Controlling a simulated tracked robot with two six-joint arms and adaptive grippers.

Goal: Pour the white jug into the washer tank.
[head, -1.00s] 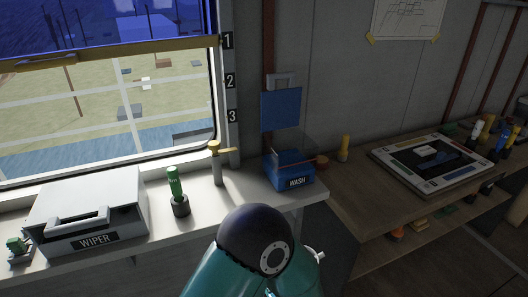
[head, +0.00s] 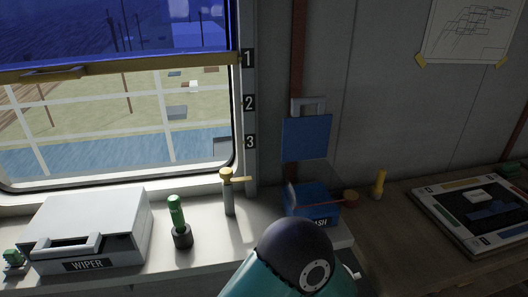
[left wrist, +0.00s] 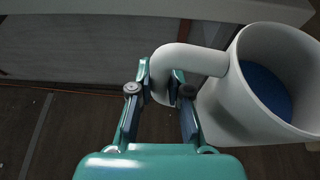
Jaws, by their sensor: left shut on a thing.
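The white jug (left wrist: 215,107) is in the left wrist view at the right, with blue liquid (left wrist: 267,92) inside. My left gripper (left wrist: 162,95) is shut on its curved handle (left wrist: 190,58). In the head view my arm hides the gripper and most of the jug; a small white piece (head: 353,273) at the arm's right edge may be part of it. The washer tank (head: 303,199) is a blue box marked WASH at the shelf's right end. My arm's dark rounded joint covers part of its label in the picture. My right gripper is in neither view.
A brass-topped tap (head: 228,190), a green-handled lever (head: 178,220) and a grey WIPER box (head: 90,230) stand left on the shelf (head: 215,238).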

